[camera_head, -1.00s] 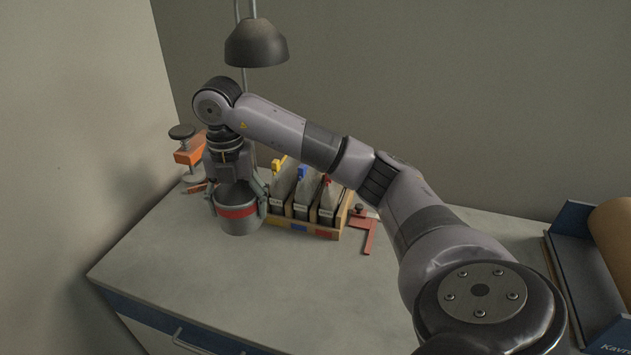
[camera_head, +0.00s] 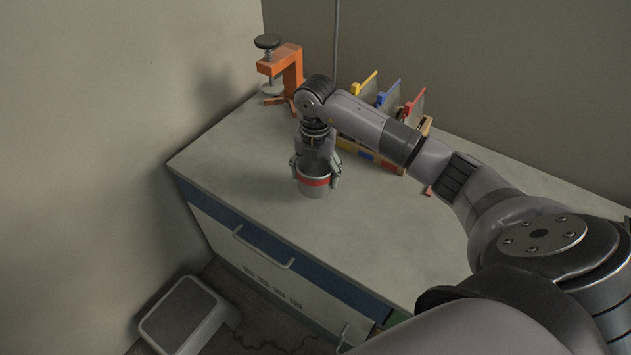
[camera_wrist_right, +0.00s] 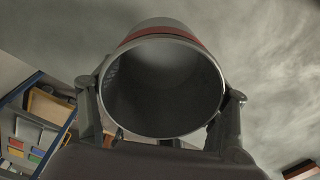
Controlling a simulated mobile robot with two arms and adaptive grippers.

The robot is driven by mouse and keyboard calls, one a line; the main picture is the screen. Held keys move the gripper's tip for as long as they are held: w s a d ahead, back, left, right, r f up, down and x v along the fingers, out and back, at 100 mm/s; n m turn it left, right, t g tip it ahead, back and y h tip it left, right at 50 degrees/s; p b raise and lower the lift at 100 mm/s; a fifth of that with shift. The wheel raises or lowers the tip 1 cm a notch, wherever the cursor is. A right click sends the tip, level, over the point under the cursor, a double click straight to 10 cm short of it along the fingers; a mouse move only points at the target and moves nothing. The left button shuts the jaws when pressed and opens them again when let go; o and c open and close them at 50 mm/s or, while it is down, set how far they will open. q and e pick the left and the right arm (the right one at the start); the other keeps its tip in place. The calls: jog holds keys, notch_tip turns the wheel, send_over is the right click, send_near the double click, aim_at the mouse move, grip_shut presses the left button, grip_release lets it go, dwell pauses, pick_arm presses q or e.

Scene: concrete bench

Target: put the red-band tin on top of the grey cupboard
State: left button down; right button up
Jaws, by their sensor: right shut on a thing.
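The red-band tin (camera_head: 314,190) is a grey metal can with a red band, upright over the bench top in the head view. My right gripper (camera_head: 316,180) is shut on it, with a finger on each side. In the right wrist view the tin's (camera_wrist_right: 165,50) open mouth faces the camera, between the fingers (camera_wrist_right: 163,112); its inside looks dark and empty. I cannot tell whether its base touches the bench. I cannot pick out a grey cupboard for certain. My left gripper is not in view.
The bench top (camera_head: 240,160) is clear in front and left of the tin. An orange clamp (camera_head: 288,68) stands behind. A file holder with yellow, blue and red parts (camera_head: 367,155) is partly behind my arm. A low grey stool-like thing (camera_head: 183,312) stands on the floor.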

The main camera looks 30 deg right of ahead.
notch_tip(320, 180, down, 4)
jog(key=shift+s+r, duration=0.1)
jog(key=shift+r, duration=0.1)
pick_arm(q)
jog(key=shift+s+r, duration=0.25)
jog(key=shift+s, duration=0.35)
pick_arm(e)
jog(key=shift+f, duration=0.1)
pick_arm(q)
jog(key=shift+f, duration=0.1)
pick_arm(e)
jog(key=shift+f, duration=0.1)
jog(key=o, duration=1.2)
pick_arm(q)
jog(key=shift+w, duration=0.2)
pick_arm(e)
jog(key=shift+r, duration=0.25)
pick_arm(q)
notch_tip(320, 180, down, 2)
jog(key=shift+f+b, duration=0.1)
jog(key=shift+b, duration=0.85)
pick_arm(e)
notch_tip(320, 180, up, 12)
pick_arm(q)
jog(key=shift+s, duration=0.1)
pick_arm(e)
jog(key=shift+f, duration=0.2)
